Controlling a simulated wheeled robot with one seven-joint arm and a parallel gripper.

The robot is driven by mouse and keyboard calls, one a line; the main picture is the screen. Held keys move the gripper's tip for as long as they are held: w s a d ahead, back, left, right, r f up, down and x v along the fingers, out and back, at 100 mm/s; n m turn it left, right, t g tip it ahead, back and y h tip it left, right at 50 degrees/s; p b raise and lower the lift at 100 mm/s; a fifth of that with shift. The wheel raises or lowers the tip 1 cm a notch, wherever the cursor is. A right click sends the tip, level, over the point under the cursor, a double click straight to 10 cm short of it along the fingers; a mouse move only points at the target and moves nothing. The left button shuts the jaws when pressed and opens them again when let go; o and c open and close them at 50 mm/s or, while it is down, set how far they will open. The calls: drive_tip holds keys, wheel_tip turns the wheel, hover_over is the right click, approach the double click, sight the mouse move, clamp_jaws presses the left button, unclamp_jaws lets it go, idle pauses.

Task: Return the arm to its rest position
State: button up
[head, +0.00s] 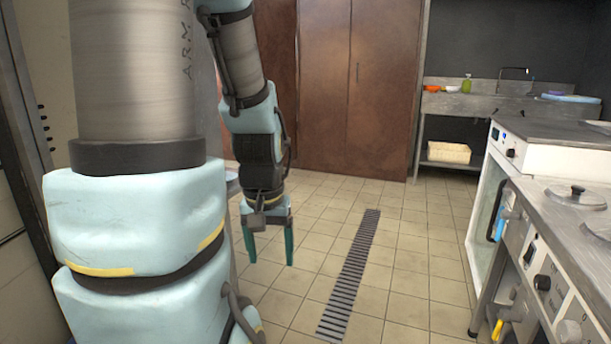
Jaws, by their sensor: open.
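My arm takes up the left side of the head view and hangs down in front of me. My gripper (270,252) points downward, with its two green fingers apart and nothing between them. It hangs over the tiled floor, left of the drain grate, and touches nothing that I can see. The large near links of my arm hide part of the floor and wall at the left.
A sink counter (500,106) is at the back right. Brown cabinet doors (352,90) close the back. The tiled floor around the drain grate (350,275) is clear.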

wheel_tip(320, 180, up, 19)
drive_tip(key=p, duration=1.7)
drive_tip(key=shift+w+f, duration=0.1)
drive_tip(key=shift+f, duration=0.05)
idle(0.8)
